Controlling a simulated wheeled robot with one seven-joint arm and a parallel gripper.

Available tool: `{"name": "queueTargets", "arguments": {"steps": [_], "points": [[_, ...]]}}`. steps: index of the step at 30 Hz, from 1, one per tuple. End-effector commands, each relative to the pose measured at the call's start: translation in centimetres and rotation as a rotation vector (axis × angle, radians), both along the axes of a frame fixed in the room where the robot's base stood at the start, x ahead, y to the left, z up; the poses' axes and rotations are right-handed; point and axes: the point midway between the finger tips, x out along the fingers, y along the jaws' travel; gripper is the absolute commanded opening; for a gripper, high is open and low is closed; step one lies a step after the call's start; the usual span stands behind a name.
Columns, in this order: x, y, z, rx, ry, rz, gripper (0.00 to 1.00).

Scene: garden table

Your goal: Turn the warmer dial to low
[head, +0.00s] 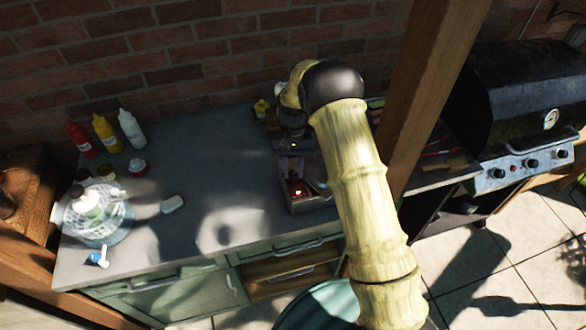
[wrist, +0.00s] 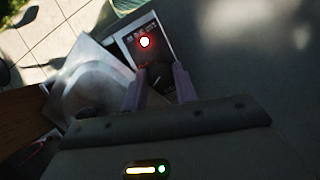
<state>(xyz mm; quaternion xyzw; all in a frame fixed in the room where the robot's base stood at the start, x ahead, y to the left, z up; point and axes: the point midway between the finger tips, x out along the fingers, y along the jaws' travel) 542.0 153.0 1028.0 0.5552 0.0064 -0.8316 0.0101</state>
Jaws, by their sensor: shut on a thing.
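The warmer (head: 312,204) stands on the grey counter, partly hidden behind my arm in the head view. In the wrist view its dark control panel (wrist: 139,32) carries a lit red light (wrist: 144,42) and small markings too blurred to read. The dark dial (wrist: 159,77) is below the light, between the two pale purple fingers of my gripper (wrist: 160,71). My gripper is shut on the dial. The dial's pointer setting cannot be read. In the head view my arm hides most of the gripper and the dial.
Red, yellow and white bottles (head: 105,135) stand at the counter's back left. A white dish rack (head: 92,215) is at the left. A wooden post (head: 425,90) rises right of my arm, with a black grill (head: 525,105) beyond. The counter's middle (head: 215,170) is mostly clear.

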Motion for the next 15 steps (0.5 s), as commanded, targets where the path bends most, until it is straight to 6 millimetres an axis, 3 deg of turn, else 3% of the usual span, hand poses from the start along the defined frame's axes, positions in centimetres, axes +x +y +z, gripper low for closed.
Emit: {"name": "queueTargets", "arguments": {"steps": [3,4,7,15], "points": [[0.17,0.04,0.17,0.001,-0.006,0.001,0.06],[0.16,0.04,0.17,0.001,-0.006,0.001,0.32],[0.13,0.04,0.14,0.001,-0.005,0.001,0.5],[0.07,0.02,0.08,0.001,-0.002,0.002,0.5]]}}
